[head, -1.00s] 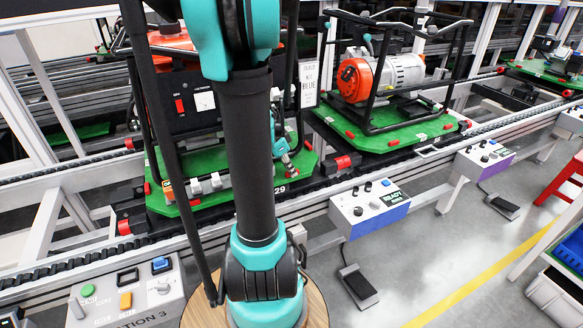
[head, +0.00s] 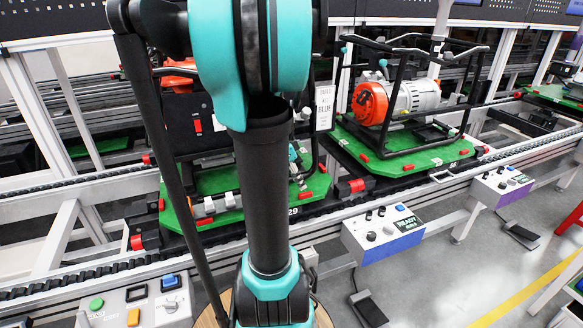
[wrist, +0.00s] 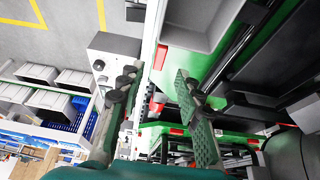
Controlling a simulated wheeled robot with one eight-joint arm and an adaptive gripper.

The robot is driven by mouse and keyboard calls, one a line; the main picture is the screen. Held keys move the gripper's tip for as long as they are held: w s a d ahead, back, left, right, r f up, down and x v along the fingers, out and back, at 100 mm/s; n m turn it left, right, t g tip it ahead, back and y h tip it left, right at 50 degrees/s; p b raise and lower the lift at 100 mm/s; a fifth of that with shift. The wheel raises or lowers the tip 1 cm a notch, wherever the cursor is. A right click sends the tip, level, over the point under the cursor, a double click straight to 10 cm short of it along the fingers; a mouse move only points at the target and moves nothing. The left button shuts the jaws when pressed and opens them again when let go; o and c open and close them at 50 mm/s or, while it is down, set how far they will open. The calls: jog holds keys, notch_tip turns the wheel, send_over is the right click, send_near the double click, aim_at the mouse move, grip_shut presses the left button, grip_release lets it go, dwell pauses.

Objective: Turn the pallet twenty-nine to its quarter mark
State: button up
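Pallet twenty-nine is the green pallet (head: 213,217) on the near conveyor in the head view, with "29" on its dark front edge. It carries a black frame with a dark panel (head: 197,142) bearing a red switch, and a red top. My arm covers its middle. My gripper is mostly hidden behind my arm in the head view; a bit of teal shows over the pallet's right part. In the wrist view my gripper (wrist: 160,103) has its fingers wide apart with nothing between them, over a green pallet edge and a pale rail. I cannot make out a quarter mark.
A second green pallet (head: 405,160) with a red-and-silver machine (head: 398,100) stands to the right. Control boxes (head: 383,233) with a "READY" display line the conveyor's front. A button panel (head: 140,304) is at lower left. Grey floor (head: 450,275) lies open at right.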

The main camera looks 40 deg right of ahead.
jog(key=v, duration=0.6)
dwell(0.6)
